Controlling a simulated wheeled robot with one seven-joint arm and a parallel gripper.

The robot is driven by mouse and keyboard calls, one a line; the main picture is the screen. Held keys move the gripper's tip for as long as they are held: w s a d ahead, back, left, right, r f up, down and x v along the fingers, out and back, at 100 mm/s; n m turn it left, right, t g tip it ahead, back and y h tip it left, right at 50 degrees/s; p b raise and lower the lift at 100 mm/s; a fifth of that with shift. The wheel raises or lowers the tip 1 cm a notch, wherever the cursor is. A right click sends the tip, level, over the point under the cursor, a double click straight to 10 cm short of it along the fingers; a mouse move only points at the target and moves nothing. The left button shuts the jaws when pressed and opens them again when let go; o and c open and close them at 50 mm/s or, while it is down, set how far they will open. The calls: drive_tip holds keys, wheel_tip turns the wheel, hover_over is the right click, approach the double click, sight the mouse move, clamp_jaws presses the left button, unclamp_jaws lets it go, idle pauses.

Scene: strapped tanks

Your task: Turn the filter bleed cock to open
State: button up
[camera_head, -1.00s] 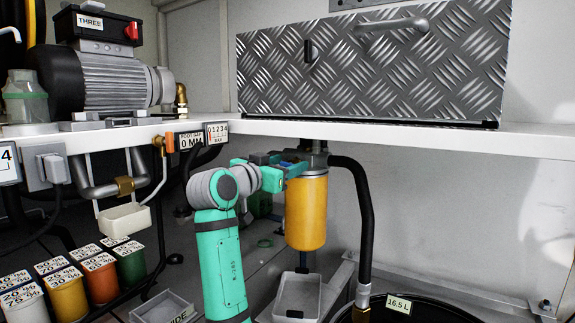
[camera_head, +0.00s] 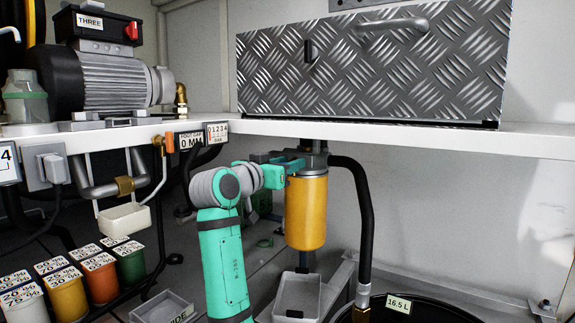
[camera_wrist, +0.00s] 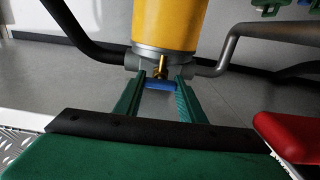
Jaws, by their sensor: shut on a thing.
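The yellow filter (camera_head: 306,212) hangs under the white shelf; it also shows upside down at the top of the wrist view (camera_wrist: 170,22). The bleed cock has a brass stem (camera_wrist: 160,66) and a blue handle (camera_wrist: 160,86) at the filter's head. My gripper (camera_wrist: 160,80) has a green finger on each side of the blue handle and is shut on it. In the head view my gripper (camera_head: 290,165) reaches the filter head from the left, and the blue handle cannot be made out there.
A black hose (camera_head: 362,215) runs down right of the filter. A white shelf (camera_head: 400,135) carries a tread-plate box (camera_head: 370,85) above my arm. A grey tray (camera_head: 297,296) stands below the filter. In the wrist view a red part (camera_wrist: 288,135) is at lower right.

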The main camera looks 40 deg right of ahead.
drive_tip(key=o, duration=1)
drive_tip(key=shift+o, duration=0.2)
drive_tip(key=shift+a, duration=0.15)
drive_tip(key=v, duration=1)
drive_tip(key=shift+s+a, duration=0.2)
drive_tip(key=shift+a, duration=0.05)
drive_tip(key=shift+f, duration=0.1)
